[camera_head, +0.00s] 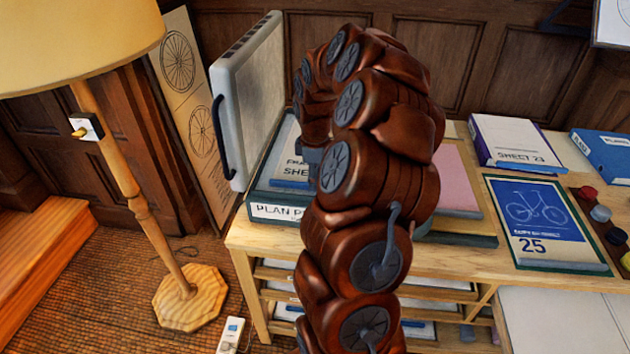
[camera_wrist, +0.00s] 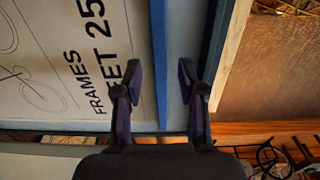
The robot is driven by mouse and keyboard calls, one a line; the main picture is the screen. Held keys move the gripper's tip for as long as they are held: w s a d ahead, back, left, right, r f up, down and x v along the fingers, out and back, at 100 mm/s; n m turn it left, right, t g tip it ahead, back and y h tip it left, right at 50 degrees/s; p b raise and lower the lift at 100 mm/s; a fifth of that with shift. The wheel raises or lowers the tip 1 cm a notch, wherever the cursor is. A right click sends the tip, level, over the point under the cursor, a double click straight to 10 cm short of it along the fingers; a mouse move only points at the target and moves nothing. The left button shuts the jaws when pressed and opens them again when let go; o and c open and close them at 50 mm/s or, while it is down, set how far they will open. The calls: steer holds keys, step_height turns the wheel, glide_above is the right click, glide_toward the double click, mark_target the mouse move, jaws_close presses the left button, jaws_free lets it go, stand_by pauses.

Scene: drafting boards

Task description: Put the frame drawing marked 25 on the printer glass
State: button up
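The frame drawing (camera_wrist: 88,60), lettered "FRAMES" and "EET 25" with pale wheel outlines, lies flat on the printer bed in the wrist view, a blue edge along its right side. In the head view, the drawing (camera_head: 291,171) is partly hidden behind my arm. It rests inside the plan printer (camera_head: 262,196), whose lid (camera_head: 250,100) stands open. A strip of grey-blue printer glass (camera_wrist: 187,35) shows right of the drawing. My gripper (camera_wrist: 160,82) is open, its fingers on either side of the blue edge. I cannot tell whether they touch it.
A blue bicycle print marked 25 (camera_head: 540,220) lies on the table (camera_head: 490,262). A pad marked Sheet 23 (camera_head: 515,145) and a blue pad (camera_head: 605,152) lie behind it. A lamp (camera_head: 130,190) stands left of the printer. Shelves below the table hold papers.

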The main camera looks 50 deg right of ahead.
step_height(320, 180, up, 11)
steer(key=b, duration=0.2)
steer(key=shift+a, duration=0.15)
steer(key=s+a+r+m, duration=0.1)
steer(key=s+a, duration=0.2)
steer(key=a, duration=0.8)
steer(key=s+a, duration=0.3)
steer(key=a, duration=0.8)
steer(key=s+a+f+m+g, duration=0.1)
steer(key=s+a+f+m, duration=0.2)
steer(key=s, duration=0.6)
steer(key=s+a+f+m+g, duration=0.1)
steer(key=s+a+f+m, duration=0.2)
steer(key=s+a, duration=0.4)
steer(key=shift+s, duration=0.9)
steer(key=shift+a, duration=0.1)
